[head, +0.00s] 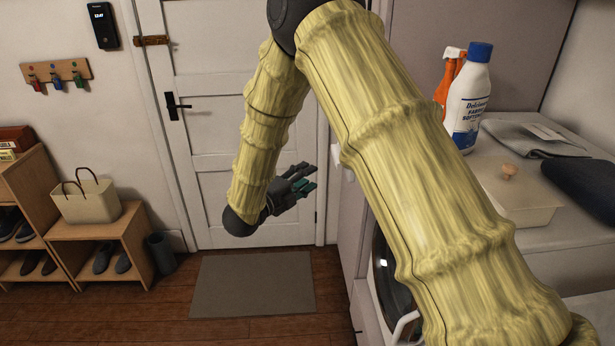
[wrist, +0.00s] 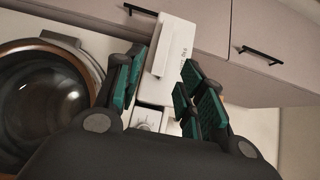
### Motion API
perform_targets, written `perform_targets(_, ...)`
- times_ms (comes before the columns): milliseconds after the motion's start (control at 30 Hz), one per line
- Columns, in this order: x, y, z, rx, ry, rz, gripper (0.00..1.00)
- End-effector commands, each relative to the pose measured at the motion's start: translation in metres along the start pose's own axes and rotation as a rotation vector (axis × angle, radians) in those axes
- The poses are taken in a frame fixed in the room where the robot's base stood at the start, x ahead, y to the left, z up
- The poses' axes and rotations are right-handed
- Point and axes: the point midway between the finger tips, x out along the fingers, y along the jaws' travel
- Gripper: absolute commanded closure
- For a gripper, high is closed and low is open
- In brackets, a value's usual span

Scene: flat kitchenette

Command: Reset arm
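My gripper (head: 302,181) is at the end of my bent, yellow-sleeved arm, in front of the white door (head: 210,110) in the head view. It points to the right. In the wrist view, my gripper (wrist: 160,92) shows its green-padded fingers spread apart with nothing between them. Beyond the fingers are the washing machine's white detergent drawer front (wrist: 172,50) and a dial (wrist: 147,119). The fingers appear clear of the machine.
The washing machine's round door (wrist: 42,95) is at left in the wrist view. A counter at right holds a white bottle (head: 468,100), an orange spray bottle (head: 444,85) and a lidded box (head: 515,198). A shoe bench (head: 100,235) stands left; a mat (head: 252,283) lies on the floor.

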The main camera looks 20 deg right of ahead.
Motion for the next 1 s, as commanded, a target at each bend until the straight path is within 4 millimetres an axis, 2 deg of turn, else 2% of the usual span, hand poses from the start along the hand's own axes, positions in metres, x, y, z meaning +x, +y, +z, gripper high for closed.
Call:
perform_targets(333, 0.000, 0.002, 0.000, -0.007, -0.005, 0.002, 0.61)
perform_targets(467, 0.001, 0.029, -0.003, -0.102, -0.061, 0.031, 0.61)
perform_targets(567, -0.001, 0.073, -0.011, -0.263, -0.161, 0.081, 0.61)
perform_targets(733, -0.017, 0.165, -0.036, -0.613, -0.392, 0.185, 0.61)
perform_targets(867, -0.040, 0.229, -0.067, -0.866, -0.575, 0.255, 0.61)
perform_targets(1000, -0.072, 0.290, -0.110, -1.115, -0.778, 0.325, 0.61)
